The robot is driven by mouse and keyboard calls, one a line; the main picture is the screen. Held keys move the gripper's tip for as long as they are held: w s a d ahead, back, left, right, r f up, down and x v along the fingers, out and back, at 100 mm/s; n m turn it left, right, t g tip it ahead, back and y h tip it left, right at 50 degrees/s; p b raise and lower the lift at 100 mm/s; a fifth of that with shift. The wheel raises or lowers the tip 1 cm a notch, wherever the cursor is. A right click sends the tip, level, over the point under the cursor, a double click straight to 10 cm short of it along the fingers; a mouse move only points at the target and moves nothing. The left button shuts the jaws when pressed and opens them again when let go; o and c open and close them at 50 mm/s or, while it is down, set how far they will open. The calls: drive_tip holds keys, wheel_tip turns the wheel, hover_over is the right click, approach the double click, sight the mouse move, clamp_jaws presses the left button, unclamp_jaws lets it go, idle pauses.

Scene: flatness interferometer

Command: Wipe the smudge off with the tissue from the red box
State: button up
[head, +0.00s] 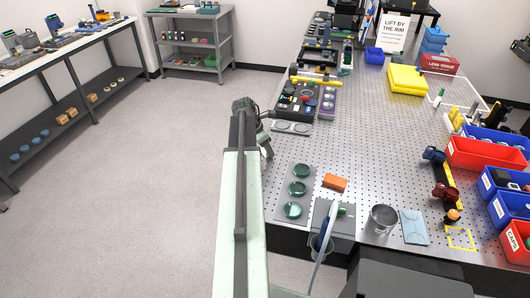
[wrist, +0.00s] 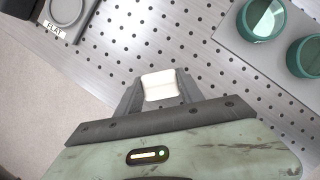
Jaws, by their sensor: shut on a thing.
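My gripper (wrist: 160,92) is shut on a folded white tissue (wrist: 159,82), held between its two dark fingers above the perforated metal table. In the head view my gripper (head: 265,145) is at the table's left edge, partly hidden by my arm. The red box (head: 440,64), with a white label, stands at the far right of the table. A grey holder labelled FLAT (wrist: 60,28) shows at the wrist view's top left, with a pale round piece in it. I cannot make out a smudge.
Green-rimmed round optics (head: 299,188) sit on a grey plate right of my gripper, near an orange block (head: 335,182). A black instrument (head: 297,98) stands beyond the gripper. A metal cup (head: 382,218) and red and blue bins (head: 486,153) are further right.

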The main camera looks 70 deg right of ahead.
sight(264, 170)
drive_tip(key=shift+s+d, duration=0.2)
drive_tip(key=shift+d, duration=0.15)
drive_tip(key=shift+s+a, duration=0.2)
drive_tip(key=shift+a, duration=2.75)
drive_tip(key=shift+s+a, duration=0.15)
drive_tip(key=shift+a, duration=2.75)
drive_tip(key=shift+f, duration=0.25)
drive_tip(key=shift+r, duration=0.15)
drive_tip(key=shift+d, duration=0.45)
drive_tip(key=shift+w+d, duration=0.2)
drive_tip(key=shift+d, duration=2.5)
drive_tip(key=shift+w+d, duration=0.15)
drive_tip(key=shift+d, duration=2.55)
wheel_tip(264, 170, up, 6)
drive_tip(key=p, duration=0.6)
